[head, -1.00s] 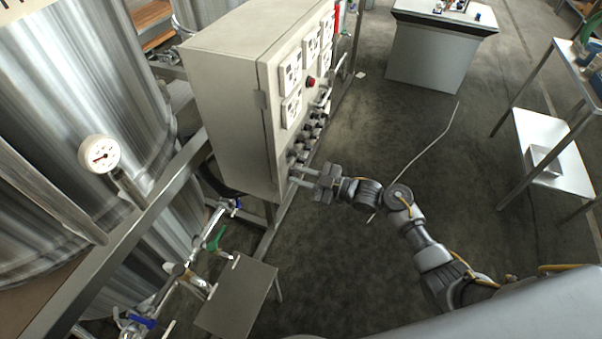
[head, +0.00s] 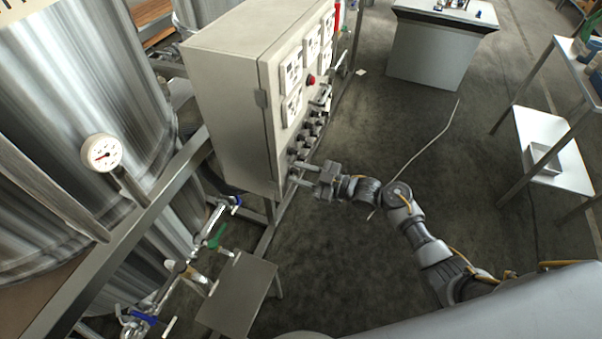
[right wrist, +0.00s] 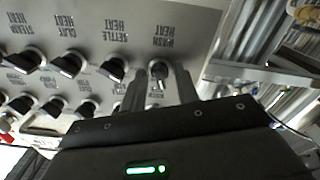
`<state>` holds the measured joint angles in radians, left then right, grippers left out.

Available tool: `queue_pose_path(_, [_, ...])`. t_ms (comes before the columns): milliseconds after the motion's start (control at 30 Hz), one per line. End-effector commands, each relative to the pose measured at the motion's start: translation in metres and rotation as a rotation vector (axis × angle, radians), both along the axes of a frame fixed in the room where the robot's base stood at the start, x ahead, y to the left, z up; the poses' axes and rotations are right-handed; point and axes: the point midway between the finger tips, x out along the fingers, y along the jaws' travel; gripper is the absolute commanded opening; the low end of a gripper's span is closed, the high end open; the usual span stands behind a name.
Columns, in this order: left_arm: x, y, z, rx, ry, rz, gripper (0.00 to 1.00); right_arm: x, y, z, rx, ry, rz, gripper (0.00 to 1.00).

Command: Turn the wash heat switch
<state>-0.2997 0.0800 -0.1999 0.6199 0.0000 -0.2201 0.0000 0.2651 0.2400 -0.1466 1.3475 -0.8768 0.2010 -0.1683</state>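The wash heat switch (right wrist: 158,76) is a dark round knob on the grey panel, below an upside-down label in the right wrist view. My right gripper (right wrist: 163,88) has one finger on each side of it. The fingers are apart, with a narrow gap to the knob showing on each side, so the gripper looks open around it. In the head view my right gripper (head: 295,173) reaches the lower near end of the control cabinet's (head: 232,110) front, where the fingers hide the switch. My left gripper is not in view.
A red button (head: 311,79) is higher up. Steel tanks (head: 75,90), a gauge (head: 102,153) and valved pipes stand left. The floor right of the cabinet is mostly clear.

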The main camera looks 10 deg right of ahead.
Motion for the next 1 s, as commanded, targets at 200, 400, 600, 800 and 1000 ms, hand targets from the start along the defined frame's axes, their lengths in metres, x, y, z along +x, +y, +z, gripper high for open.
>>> queue_pose_path(200, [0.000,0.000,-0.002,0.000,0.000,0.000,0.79,-0.002,-0.005,-0.001,-0.002,0.000,-0.002,0.31])
queue_pose_path(400, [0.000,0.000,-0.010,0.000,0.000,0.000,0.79,-0.020,-0.031,-0.004,-0.004,0.000,-0.002,0.31])
queue_pose_path(600, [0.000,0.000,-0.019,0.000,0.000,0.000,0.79,-0.043,-0.064,-0.004,-0.003,0.000,-0.001,0.31])
queue_pose_path(800, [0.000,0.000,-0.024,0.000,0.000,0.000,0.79,-0.056,-0.084,-0.002,-0.001,0.000,0.000,0.31])
queue_pose_path(1000, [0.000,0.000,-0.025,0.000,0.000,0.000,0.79,-0.060,-0.090,0.000,0.000,0.000,0.000,0.31])
